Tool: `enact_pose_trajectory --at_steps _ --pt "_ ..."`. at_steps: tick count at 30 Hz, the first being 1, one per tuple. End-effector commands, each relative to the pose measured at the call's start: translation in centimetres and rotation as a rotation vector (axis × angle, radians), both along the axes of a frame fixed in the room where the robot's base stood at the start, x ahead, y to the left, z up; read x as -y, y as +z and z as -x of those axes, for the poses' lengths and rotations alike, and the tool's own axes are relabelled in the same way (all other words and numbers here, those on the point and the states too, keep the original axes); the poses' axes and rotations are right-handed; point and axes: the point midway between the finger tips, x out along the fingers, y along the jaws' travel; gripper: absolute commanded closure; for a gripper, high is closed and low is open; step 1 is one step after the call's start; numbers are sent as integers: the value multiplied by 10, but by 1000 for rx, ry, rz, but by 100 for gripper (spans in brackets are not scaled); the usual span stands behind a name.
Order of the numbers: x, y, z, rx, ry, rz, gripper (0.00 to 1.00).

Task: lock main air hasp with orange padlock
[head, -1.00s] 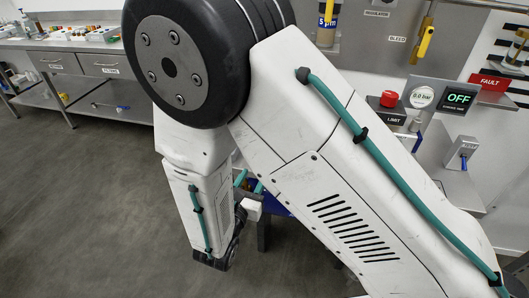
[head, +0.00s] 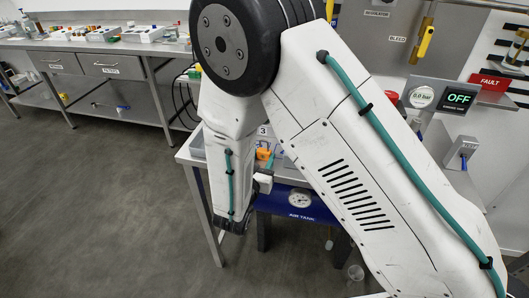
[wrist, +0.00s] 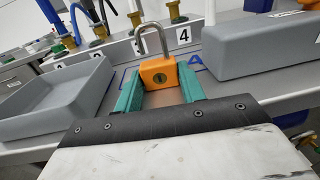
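The orange padlock (wrist: 158,73) has a raised grey metal shackle and stands upright on the grey bench in the wrist view. It also shows as a small orange shape in the head view (head: 264,154). My gripper (wrist: 160,82) has its two teal fingers apart, with the padlock between or just beyond their tips. Whether the fingers touch its sides is hard to tell. In the head view my gripper (head: 267,166) is at the bench's near edge. I cannot make out the main air hasp.
A grey tray (wrist: 55,95) lies left of the padlock and a grey block (wrist: 262,45) lies right of it. A number 4 label (wrist: 183,35) and hose fittings stand behind. The floor at left is clear.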

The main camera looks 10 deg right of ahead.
Motion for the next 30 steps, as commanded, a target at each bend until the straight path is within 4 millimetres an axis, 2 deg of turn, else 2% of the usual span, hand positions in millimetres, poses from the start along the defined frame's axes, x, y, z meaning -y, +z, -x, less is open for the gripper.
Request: enact_pose_trajectory --at_steps 5,7,9,10,14,30 --pt "0 0 0 0 0 0 60" --pt "0 0 0 0 0 0 74" --pt "0 0 0 0 0 0 94" --pt "0 0 0 0 0 0 99" --pt "0 2 0 2 -1 -1 99" --pt "0 34 0 2 -1 -1 99"
